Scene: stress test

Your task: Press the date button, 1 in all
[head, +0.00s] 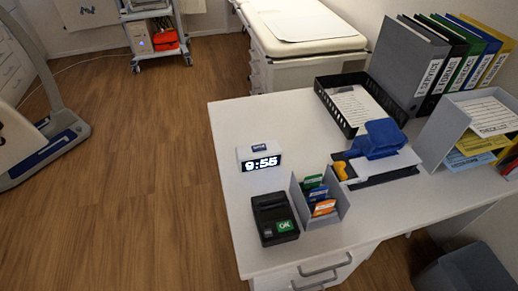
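A small white digital clock (247,165) stands upright on the white desk, left of its middle. Its dark front display shows white digits that look like 9:55. A small blue button (259,147) with a pale marking sits on top of the clock; the marking is too small to read. Nothing touches the clock. Neither of my grippers is in the head view.
On the desk (235,125) are a black card terminal (272,215) with a green OK key, a grey card holder (341,203), a blue object (376,138), a black tray (330,106) and several binders (408,62). Free surface surrounds the clock's left and back.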

